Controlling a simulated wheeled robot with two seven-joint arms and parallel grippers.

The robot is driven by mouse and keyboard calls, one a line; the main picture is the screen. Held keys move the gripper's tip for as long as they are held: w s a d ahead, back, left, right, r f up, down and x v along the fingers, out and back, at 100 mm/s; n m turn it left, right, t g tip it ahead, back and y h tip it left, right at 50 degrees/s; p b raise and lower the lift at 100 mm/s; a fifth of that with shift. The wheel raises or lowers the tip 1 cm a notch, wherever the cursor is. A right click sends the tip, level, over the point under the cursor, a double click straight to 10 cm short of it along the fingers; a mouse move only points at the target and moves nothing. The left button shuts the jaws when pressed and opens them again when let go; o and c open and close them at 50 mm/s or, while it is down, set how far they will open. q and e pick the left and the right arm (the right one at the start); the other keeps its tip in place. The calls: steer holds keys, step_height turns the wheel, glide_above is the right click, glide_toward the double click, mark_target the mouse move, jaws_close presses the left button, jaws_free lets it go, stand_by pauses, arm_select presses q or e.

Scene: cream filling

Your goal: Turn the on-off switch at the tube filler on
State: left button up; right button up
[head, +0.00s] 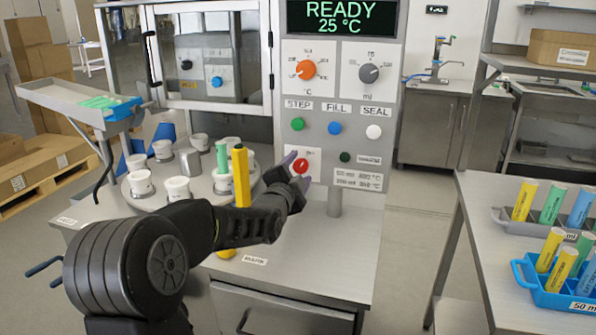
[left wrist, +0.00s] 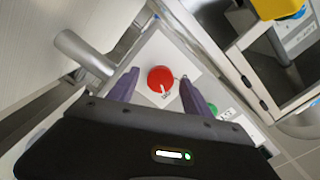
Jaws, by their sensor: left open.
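The red on-off switch (head: 301,166) is a round knob on a white plate, low on the left of the tube filler's grey control panel (head: 318,221). My left gripper (head: 294,170) is at the panel with its fingers open towards the knob. In the left wrist view, the red switch (left wrist: 161,79) lies between the two purple fingers (left wrist: 158,76), with a visible gap on each side. A white mark shows on the knob; I cannot tell its setting for sure. The display (head: 341,17) is lit and reads READY, 25 °C. My right gripper is out of view.
Above the switch are green, blue and white buttons (head: 335,128) and orange (head: 308,68) and grey dials. A turntable with white cups (head: 177,190) and a yellow tube (head: 241,178) stands left. Tube racks (head: 560,297) sit on the right table.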

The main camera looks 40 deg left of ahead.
arm_select(q)
steer(key=v, duration=0.7)
steer(key=shift+s, duration=0.4)
steer(key=shift+d, duration=0.1)
